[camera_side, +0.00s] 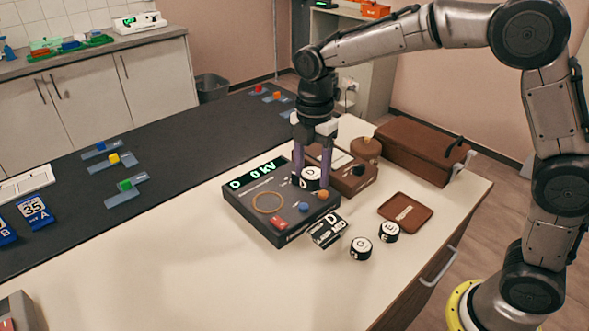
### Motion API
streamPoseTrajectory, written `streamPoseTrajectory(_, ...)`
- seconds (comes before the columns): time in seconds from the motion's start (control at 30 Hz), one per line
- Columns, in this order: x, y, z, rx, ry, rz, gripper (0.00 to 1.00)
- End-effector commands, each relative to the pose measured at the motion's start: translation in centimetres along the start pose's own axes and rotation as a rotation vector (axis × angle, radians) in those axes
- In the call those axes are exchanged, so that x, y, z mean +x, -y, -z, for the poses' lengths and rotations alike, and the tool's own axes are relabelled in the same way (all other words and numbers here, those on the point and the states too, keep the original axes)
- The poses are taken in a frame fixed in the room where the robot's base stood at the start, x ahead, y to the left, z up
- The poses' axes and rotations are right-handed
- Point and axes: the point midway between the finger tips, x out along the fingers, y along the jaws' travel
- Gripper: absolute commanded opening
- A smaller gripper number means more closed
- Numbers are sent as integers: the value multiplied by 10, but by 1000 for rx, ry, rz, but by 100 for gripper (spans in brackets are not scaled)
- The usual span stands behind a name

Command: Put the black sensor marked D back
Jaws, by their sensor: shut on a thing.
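My gripper (311,178) points straight down with its purple fingers shut on the black sensor (311,173). The sensor is a short black cylinder with a white top bearing a dark letter, which looks like D. It is over the right rear part of the dark box with a screen (240,208); I cannot tell whether it touches the box.
Two other white-topped black sensors, one marked O (360,248) and one with an unclear letter (389,231), stand on the white table. A brown tray (424,216) lies beyond them. A brown box (347,178) and a brown case (423,148) are behind. The front table is clear.

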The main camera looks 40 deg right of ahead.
Motion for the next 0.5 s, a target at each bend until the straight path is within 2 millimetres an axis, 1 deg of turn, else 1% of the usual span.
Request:
streamPoseTrajectory(0.03,-3,4,0,0,0,-2,0)
streamPoseTrajectory(0.13,-3,8,0,11,0,1,0)
streamPoseTrajectory(0.27,7,23,0,24,0,3,0)
streamPoseTrajectory(0.37,15,45,2,37,0,1,0)
streamPoseTrajectory(0.47,21,77,5,44,0,0,0)
streamPoseTrajectory(0.5,23,91,6,47,0,-1,0)
